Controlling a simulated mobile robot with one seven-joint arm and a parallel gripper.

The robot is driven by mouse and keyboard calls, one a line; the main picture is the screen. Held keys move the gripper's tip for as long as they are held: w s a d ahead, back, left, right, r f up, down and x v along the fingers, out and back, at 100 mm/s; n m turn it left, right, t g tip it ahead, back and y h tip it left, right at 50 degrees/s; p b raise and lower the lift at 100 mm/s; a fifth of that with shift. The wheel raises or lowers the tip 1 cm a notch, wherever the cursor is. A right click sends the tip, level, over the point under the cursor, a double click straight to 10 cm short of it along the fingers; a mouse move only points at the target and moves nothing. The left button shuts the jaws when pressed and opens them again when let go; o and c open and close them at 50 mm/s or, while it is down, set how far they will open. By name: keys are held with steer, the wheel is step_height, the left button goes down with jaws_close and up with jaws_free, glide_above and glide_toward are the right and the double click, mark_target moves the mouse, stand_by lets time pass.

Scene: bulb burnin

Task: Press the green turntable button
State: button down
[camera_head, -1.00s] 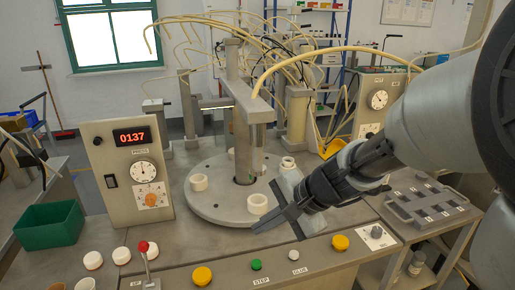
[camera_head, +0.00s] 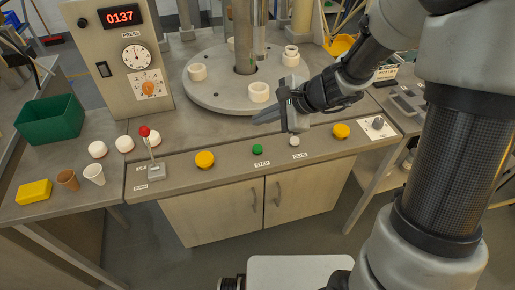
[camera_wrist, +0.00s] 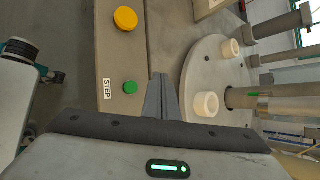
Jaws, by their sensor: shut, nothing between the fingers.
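The green button (camera_head: 257,149) sits on the sloped front panel above the STEP label, between a yellow button and a white button. It also shows in the wrist view (camera_wrist: 130,87), left of my fingertips. My gripper (camera_head: 256,119) is shut and empty. In the head view its fingertips point left, above the panel's back edge and just behind the green button, apart from it. The round grey turntable (camera_head: 205,98) is behind the gripper and carries white ring-shaped holders (camera_head: 259,92).
Yellow buttons (camera_head: 205,159) and (camera_head: 341,131) flank the green one; a white button (camera_head: 294,141) is close on its right. A red-knobbed lever (camera_head: 146,132) rises at left. Cups (camera_head: 94,174), a yellow block (camera_head: 34,192) and a green bin (camera_head: 50,120) stand further left.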

mark_target(261, 149)
step_height(261, 149, down, 8)
steer(key=b, duration=0.6)
steer(key=shift+r, duration=0.2)
steer(key=shift+f, duration=0.1)
stand_by(1.4)
steer(key=shift+f+b, duration=0.35)
steer(key=shift+b, duration=0.25)
